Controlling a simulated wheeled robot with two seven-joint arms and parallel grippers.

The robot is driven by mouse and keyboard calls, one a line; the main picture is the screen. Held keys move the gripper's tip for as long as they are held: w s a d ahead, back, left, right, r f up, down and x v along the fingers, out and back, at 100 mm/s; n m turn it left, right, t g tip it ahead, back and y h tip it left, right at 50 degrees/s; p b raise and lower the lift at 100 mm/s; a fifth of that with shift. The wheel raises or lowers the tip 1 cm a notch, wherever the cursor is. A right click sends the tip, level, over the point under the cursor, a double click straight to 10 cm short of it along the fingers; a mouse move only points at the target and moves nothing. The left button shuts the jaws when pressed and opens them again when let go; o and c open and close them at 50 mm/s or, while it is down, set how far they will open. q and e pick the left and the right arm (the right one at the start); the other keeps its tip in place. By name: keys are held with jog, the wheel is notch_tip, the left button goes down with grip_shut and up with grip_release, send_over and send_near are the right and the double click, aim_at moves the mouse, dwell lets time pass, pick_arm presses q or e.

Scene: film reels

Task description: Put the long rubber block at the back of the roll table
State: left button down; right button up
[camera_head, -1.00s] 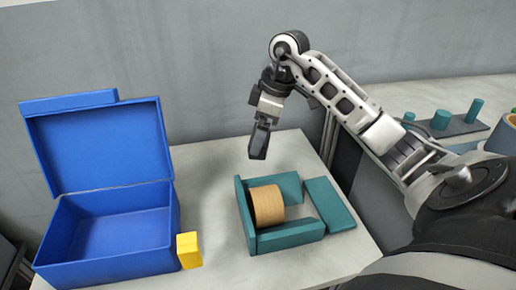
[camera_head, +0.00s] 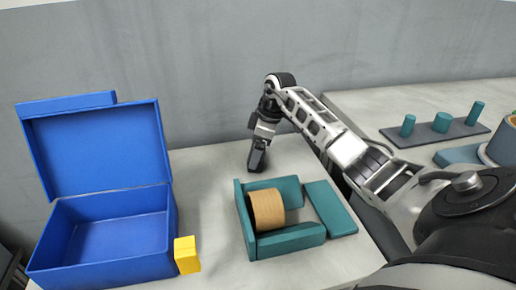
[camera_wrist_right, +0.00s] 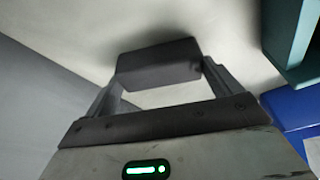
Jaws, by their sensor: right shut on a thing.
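My right gripper (camera_head: 257,150) is shut on a dark grey block (camera_wrist_right: 158,64), which spans between its two fingers in the right wrist view. In the head view the block (camera_head: 257,161) is a small dark shape at the fingertips, low over the back of the light table (camera_head: 210,180). I cannot tell whether it touches the tabletop. It is behind the teal frame (camera_head: 288,238) that holds a tan roll (camera_head: 267,209). My left gripper is not in view.
An open blue box (camera_head: 100,262) stands at the left, with a yellow block (camera_head: 187,255) beside it. A flat teal piece (camera_head: 330,208) lies right of the frame. A second table at the right holds a dark base with teal pegs (camera_head: 441,122).

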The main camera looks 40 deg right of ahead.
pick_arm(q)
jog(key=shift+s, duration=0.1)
pick_arm(e)
jog(key=o, duration=0.8)
pick_arm(q)
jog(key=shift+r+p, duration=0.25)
jog(key=shift+p, duration=0.45)
pick_arm(e)
jog(key=v, duration=1.2)
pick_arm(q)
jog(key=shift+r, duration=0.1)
pick_arm(e)
jog(key=shift+r, duration=0.15)
